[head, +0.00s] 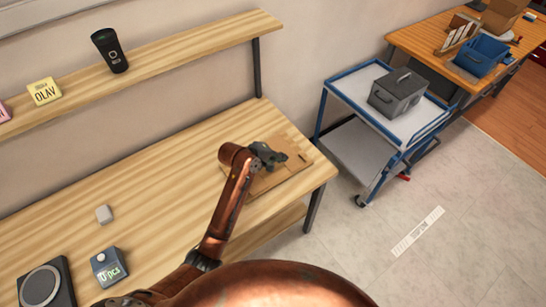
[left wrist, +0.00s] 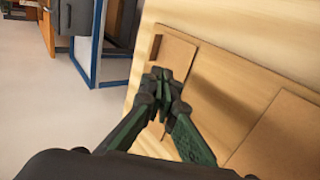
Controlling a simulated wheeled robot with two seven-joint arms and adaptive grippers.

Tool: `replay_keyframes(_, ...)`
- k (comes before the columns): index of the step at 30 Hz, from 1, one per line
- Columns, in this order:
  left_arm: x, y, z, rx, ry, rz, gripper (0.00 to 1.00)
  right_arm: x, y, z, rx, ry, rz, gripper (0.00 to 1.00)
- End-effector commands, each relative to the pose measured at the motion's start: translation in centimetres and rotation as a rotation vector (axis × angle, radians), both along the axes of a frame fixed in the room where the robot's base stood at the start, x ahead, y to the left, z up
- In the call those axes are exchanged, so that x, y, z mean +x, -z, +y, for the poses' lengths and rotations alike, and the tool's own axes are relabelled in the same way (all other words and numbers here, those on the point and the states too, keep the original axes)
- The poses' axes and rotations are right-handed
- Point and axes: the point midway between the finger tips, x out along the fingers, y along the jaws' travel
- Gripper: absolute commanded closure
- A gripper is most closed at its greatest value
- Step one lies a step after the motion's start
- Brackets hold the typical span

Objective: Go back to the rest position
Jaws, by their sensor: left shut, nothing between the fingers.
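My left gripper (head: 268,155) is over the right end of the wooden workbench (head: 165,165), above a flat brown board (head: 292,165). Its arm comes up from the bottom of the head view. In the left wrist view the gripper's fingers (left wrist: 160,75) are closed together with nothing between them. The brown board also shows there beside and below the fingers (left wrist: 205,85). Whether the fingertips touch the board I cannot tell. My right gripper is not in view.
A black cup (head: 110,52) and a yellow box (head: 44,92) stand on the shelf. A blue cart (head: 425,130) carries a grey toolbox (head: 398,92).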

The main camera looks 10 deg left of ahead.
Motion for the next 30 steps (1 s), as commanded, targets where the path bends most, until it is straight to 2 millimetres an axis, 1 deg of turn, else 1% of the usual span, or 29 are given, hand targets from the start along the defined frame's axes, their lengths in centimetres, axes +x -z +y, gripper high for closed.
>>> replay_keyframes(1,-0.5,-0.9,0.8,-0.001,-0.002,-0.004,1.00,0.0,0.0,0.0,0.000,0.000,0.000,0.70)
replay_keyframes(3,-1.3,-1.7,1.7,0.001,-0.002,-0.002,1.00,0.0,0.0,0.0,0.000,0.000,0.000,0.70)
replay_keyframes(10,-3.1,-4.1,3.7,0.000,-0.002,-0.001,1.00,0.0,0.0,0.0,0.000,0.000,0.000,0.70)
replay_keyframes(15,-3.6,-4.7,4.3,0.001,-0.002,0.000,1.00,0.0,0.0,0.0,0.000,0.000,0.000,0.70)
replay_keyframes(22,-3.7,-4.9,4.4,0.001,-0.001,0.001,1.00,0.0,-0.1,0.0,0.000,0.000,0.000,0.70)
replay_keyframes(23,-3.7,-5.1,4.4,0.001,-0.002,0.000,1.00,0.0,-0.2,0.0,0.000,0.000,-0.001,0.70)
replay_keyframes(26,-3.7,-6.7,4.4,0.001,-0.002,-0.006,1.00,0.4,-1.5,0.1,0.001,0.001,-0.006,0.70)
replay_keyframes(27,-3.7,-7.7,4.4,0.000,-0.001,-0.010,1.00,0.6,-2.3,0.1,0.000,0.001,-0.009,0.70)
replay_keyframes(30,-3.7,-10.1,4.4,0.000,-0.002,-0.017,1.00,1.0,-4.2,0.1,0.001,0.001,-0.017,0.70)
